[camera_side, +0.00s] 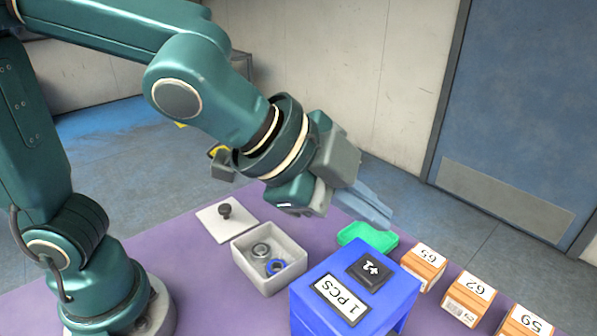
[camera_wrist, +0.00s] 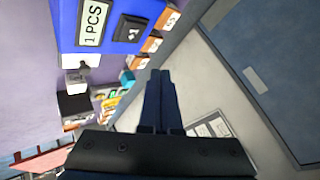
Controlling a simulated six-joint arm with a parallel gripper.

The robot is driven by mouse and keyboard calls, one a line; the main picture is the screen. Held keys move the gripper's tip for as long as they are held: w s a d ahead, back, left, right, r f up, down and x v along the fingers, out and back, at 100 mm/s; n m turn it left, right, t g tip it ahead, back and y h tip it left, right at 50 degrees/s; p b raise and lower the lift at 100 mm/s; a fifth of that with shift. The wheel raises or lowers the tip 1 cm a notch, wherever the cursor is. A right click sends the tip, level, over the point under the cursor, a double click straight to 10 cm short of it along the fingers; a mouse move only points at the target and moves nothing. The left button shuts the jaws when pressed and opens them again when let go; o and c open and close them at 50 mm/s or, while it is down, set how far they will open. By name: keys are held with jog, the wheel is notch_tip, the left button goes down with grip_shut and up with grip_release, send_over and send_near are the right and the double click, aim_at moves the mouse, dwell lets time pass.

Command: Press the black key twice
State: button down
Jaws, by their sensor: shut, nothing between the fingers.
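The black key (camera_side: 370,270), marked "+1", sits on top of the blue box (camera_side: 318,315), beside a white label reading "1 PCS" (camera_side: 341,298). In the wrist view the black key (camera_wrist: 132,29) is on the blue box (camera_wrist: 112,47) at the top, left of my fingers. My gripper (camera_side: 378,213) is shut and empty. It is in the air above and behind the blue box, apart from the key. In the wrist view my gripper (camera_wrist: 158,75) shows its two fingers together, pointing up the picture.
A green tray (camera_side: 362,240) lies behind the blue box. Orange boxes numbered 65 (camera_side: 424,266), 62 (camera_side: 468,297) and 59 (camera_side: 526,324) stand to the right.

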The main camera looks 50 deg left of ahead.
aim_at(361, 269)
dwell(0.3)
notch_tip(361, 269, up, 4)
jog(key=shift+f, duration=0.1)
dwell(0.3)
jog(key=shift+f, duration=0.15)
jog(key=shift+f, duration=4.3)
jog(key=shift+f, duration=0.4)
